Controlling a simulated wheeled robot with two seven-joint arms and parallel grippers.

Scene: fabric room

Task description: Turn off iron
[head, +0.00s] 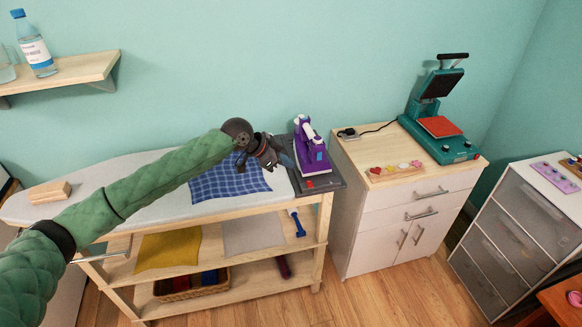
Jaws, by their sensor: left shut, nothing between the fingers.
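A purple and white iron (312,149) stands on a dark grey rest plate (325,182) at the right end of the ironing board. A small red mark shows on the plate's front edge. My left arm reaches in from the left over the board. My left gripper (283,163) is shut and empty, just left of the iron. I cannot tell whether its tips touch the iron or the plate. My right gripper is out of view.
A blue checked cloth (225,183) lies on the ironing board (150,170). Shelves below hold folded cloths and a basket (190,284). A white cabinet (380,205) with a teal heat press (438,125) stands to the right. A wall shelf (70,72) holds a bottle.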

